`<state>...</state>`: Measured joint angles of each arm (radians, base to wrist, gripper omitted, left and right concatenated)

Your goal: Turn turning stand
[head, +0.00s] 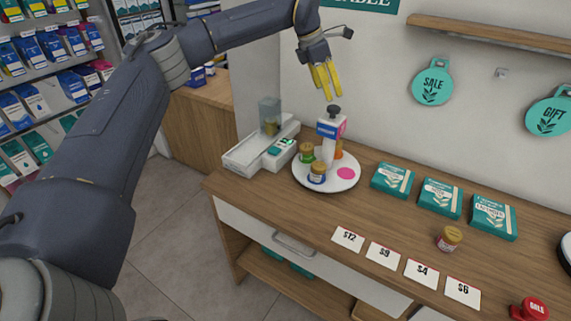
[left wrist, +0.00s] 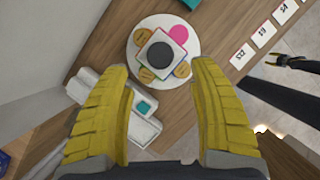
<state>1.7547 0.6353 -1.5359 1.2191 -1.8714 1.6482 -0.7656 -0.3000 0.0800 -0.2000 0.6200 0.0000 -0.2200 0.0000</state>
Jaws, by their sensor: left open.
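The turning stand (head: 334,186) is a round white plate on the wooden counter. A sign post with a dark knob (head: 334,110) rises at its middle, and small jars (head: 317,173) and a pink disc (head: 346,173) are around it. My left gripper (head: 326,92) is open and empty, fingers pointing down, above and apart from the knob. In the left wrist view, the stand (left wrist: 195,45) lies beyond the spread yellow fingers, with the knob (left wrist: 163,50) seen from above. My right gripper (left wrist: 275,59) shows small at the right there; its opening is unclear.
A white device (head: 255,150) with a clear box stands left of the stand. Teal boxes (head: 440,197), a lone jar (head: 449,238) and price cards (head: 383,254) lie to the right. The wall is behind, with a wooden shelf (head: 490,34) above. Counter between stand and cards is clear.

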